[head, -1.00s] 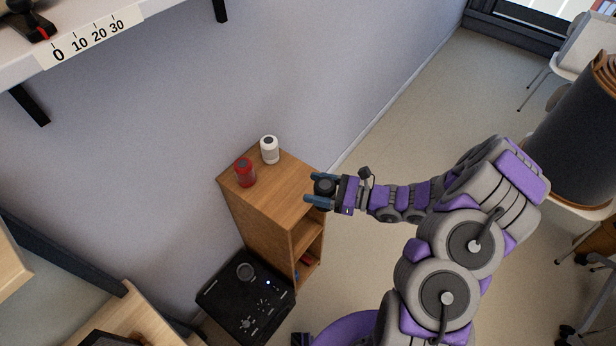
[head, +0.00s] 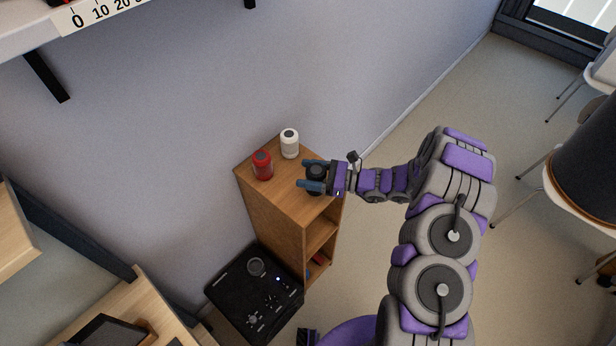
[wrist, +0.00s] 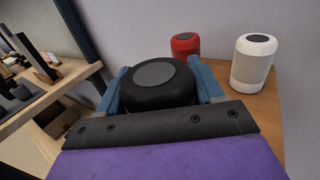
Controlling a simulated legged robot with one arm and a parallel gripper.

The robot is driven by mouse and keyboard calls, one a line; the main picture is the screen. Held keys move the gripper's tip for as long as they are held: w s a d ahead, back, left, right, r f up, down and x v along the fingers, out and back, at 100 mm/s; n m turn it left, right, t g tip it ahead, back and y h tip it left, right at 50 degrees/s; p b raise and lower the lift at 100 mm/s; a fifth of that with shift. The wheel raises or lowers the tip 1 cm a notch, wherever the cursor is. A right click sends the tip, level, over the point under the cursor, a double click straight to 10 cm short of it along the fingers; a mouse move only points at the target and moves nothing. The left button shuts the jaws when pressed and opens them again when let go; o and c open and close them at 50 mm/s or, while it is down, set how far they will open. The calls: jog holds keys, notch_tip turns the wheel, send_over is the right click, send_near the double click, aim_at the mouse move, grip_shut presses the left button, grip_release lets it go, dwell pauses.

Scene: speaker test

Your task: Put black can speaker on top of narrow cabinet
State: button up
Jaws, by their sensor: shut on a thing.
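The black can speaker (head: 316,176) is between the two blue fingers of my gripper (head: 311,175), which is shut on it. It also shows in the wrist view (wrist: 158,84), upright with its grey top facing up. In the head view it appears over the right part of the top of the narrow wooden cabinet (head: 284,196). I cannot tell whether its base touches the cabinet top; its lower part is hidden in the wrist view.
A red can speaker (head: 262,166) and a white can speaker (head: 289,144) stand on the cabinet top, toward the wall. A black device with knobs (head: 254,292) is beside the cabinet's base. Bare cabinet top lies in front of the red speaker.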

jog(key=shift+w+a+f, duration=0.1)
jog(key=shift+w+a, duration=0.05)
jog(key=shift+w, duration=0.75)
jog(key=shift+w+f, duration=0.15)
jog(key=shift+f, duration=0.15)
notch_tip(320, 180, down, 3)
jog(key=shift+b, duration=0.7)
jog(key=shift+r, duration=0.1)
jog(key=o, duration=1.2)
jog(key=shift+o, duration=0.2)
